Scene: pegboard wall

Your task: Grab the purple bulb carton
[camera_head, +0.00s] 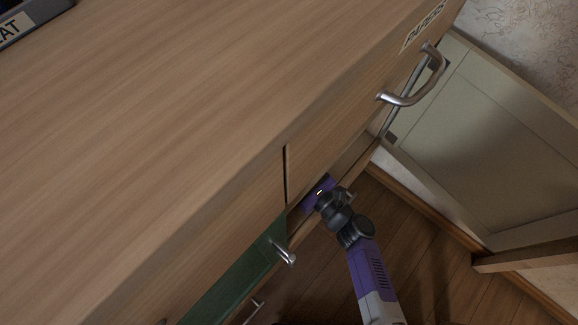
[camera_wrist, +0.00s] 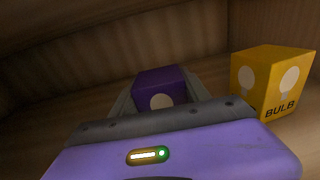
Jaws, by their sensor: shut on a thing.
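The purple bulb carton (camera_wrist: 160,86) is a small box with a pale round mark on its front, inside a wooden compartment. My gripper (camera_wrist: 158,92) is shut on it, with one grey finger along each side. The carton's lower part is hidden behind my gripper's body. In the head view my gripper (camera_head: 318,192) reaches into a dark opening below the upper drawer front. The carton cannot be made out apart from the purple there.
A yellow carton marked BULB (camera_wrist: 272,82) stands close on the right. Compartment walls surround both. A wooden cabinet (camera_head: 150,130) has a drawer labelled PAPERS with a metal handle (camera_head: 418,82), and a green front (camera_head: 235,285) stands left of my arm.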

